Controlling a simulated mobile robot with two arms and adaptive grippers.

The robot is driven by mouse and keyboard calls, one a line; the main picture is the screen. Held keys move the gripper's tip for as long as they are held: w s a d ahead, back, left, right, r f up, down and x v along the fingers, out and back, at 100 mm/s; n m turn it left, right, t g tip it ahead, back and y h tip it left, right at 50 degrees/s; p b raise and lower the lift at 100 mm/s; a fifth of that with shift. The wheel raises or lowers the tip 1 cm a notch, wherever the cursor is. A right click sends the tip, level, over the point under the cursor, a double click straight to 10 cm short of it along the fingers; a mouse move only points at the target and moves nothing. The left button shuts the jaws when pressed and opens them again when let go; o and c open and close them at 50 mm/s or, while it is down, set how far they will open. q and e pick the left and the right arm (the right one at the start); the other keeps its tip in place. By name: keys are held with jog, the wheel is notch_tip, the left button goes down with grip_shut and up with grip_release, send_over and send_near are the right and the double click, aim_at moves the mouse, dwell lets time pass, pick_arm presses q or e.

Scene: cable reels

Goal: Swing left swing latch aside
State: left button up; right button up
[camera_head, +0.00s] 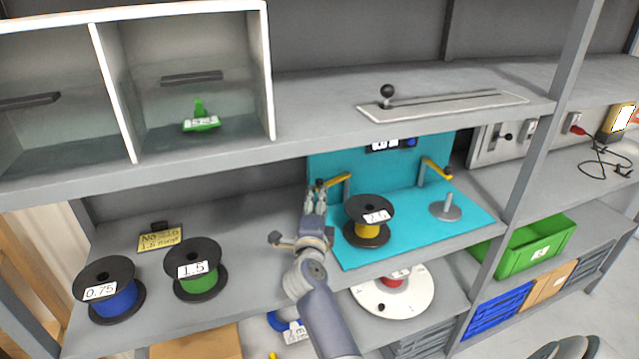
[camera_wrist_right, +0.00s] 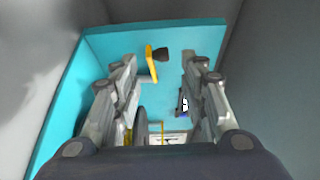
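The left swing latch (camera_head: 338,180) is a yellow bar on a grey post at the left side of the turquoise station. It also shows in the right wrist view (camera_wrist_right: 151,63), with a black knob on it. My right gripper (camera_head: 314,196) is at the latch's left end, partly in front of it in the head view. Its fingers (camera_wrist_right: 158,75) stand apart, and the latch appears between their tips. Contact cannot be told. The right swing latch (camera_head: 437,168) is a similar yellow bar. My left gripper is not in view.
A black reel (camera_head: 368,213) stands on the turquoise base (camera_head: 405,240) right of my gripper. A bare spindle (camera_head: 446,208) is farther right. The upper shelf (camera_head: 310,115) runs above. Green (camera_head: 197,272) and blue (camera_head: 118,299) reels stand left.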

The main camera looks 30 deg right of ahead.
aim_at(319, 185)
jog(key=x, duration=0.8)
jog(key=shift+w+d, duration=0.15)
jog(key=shift+w, duration=0.2)
jog(key=shift+c, duration=0.6)
grip_shut()
jog(key=shift+r, duration=0.15)
